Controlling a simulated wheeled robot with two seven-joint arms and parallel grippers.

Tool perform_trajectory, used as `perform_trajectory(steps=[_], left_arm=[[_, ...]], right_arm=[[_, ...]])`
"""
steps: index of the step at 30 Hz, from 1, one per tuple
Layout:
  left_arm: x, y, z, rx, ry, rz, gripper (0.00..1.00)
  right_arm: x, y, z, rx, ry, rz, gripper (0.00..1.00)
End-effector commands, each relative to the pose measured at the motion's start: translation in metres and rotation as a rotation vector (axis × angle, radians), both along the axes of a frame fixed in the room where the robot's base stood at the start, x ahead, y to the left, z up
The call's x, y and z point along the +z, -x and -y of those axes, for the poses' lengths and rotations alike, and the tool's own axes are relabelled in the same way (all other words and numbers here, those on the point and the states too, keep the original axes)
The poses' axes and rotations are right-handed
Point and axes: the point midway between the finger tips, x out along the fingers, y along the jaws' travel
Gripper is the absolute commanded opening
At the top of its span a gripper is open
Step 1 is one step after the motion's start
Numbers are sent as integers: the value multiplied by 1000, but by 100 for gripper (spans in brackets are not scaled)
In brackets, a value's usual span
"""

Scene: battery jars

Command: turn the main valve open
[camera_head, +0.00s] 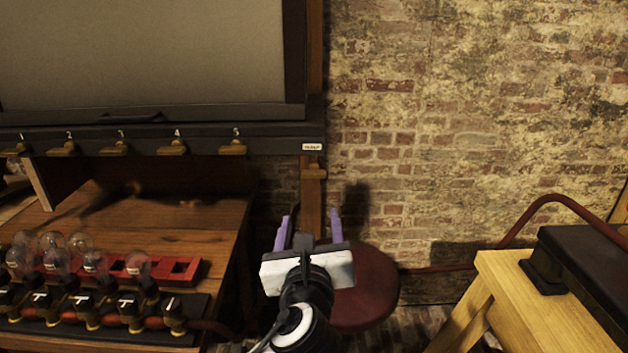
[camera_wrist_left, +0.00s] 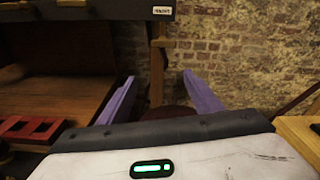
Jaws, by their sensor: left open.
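My left gripper (camera_head: 308,217) points away from me in the lower middle of the head view, with its two purple fingers apart and nothing between them. In the left wrist view the open fingers (camera_wrist_left: 160,88) stand against the dark gap beside the wooden post. No part is clearly readable as the main valve. A small brass-coloured piece (camera_head: 314,171) sits on the post, below a white label (camera_head: 312,147) too small to read. Several brass handles (camera_head: 176,147), numbered 1 to 5, line the dark rail. My right gripper is out of view.
A wooden bench (camera_head: 170,222) at left carries glass jars (camera_head: 56,258), a red rack (camera_head: 184,270) and a dark strip of black-and-brass fittings (camera_head: 173,312). A round dark-red surface (camera_head: 372,290) lies beyond my gripper. A yellow wooden stand (camera_head: 525,300) and red hose (camera_head: 548,201) are at right.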

Motion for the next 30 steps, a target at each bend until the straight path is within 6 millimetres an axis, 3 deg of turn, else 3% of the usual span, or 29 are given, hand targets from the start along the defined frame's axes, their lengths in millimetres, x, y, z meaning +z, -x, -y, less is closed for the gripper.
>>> perform_trajectory(steps=[1,3,6,21,30], left_arm=[[16,-3,4,-1,-73,39,59],[28,-5,6,2,-144,70,59],[35,-11,7,5,-187,87,59],[34,-92,7,5,-184,85,59],[33,-108,7,4,-182,84,59]], right_arm=[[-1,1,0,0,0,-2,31],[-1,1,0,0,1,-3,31],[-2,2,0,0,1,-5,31],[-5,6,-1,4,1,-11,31],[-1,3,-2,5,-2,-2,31]])
